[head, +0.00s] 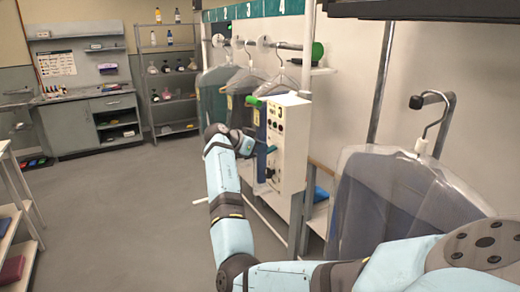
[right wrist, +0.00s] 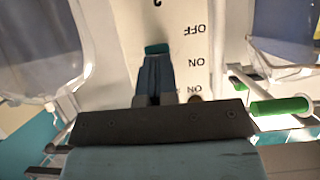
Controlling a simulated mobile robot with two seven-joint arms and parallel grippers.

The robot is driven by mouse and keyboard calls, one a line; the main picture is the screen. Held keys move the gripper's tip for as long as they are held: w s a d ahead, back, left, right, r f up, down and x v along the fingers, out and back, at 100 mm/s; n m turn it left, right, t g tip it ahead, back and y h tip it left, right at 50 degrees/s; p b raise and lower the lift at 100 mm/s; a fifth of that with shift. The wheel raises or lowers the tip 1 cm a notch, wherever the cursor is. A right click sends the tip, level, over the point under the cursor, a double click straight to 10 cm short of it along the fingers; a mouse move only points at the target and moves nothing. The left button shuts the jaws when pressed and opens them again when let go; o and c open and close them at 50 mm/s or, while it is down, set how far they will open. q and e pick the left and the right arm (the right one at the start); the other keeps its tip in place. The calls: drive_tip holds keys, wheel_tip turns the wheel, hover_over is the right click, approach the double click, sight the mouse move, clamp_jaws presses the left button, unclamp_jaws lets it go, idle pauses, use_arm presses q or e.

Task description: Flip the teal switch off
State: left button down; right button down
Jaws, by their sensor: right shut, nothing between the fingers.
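The teal switch (head: 271,149) is a small lever on the face of the white control box (head: 296,150) in the head view. In the right wrist view the teal switch (right wrist: 157,48) shows as a teal tip just beyond my fingers. My right gripper (head: 262,150) reaches the box face from the left. It is shut with nothing held, and its fingertips (right wrist: 157,58) are at the switch, touching or very close. Upside-down OFF and ON labels show beside it in the wrist view. The switch's exact position is hard to tell. My left gripper is not in view.
A green-ended lever (head: 252,101) sticks out from the box; its green handle (right wrist: 281,106) shows in the wrist view. Bagged garments (head: 395,195) hang at right, others (head: 240,82) behind the box. A shelf rack (head: 172,80) stands far back. The floor at left is open.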

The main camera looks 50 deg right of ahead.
drive_tip(key=shift+r, duration=0.85)
use_arm(q)
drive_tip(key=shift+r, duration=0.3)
drive_tip(key=shift+p, duration=0.3)
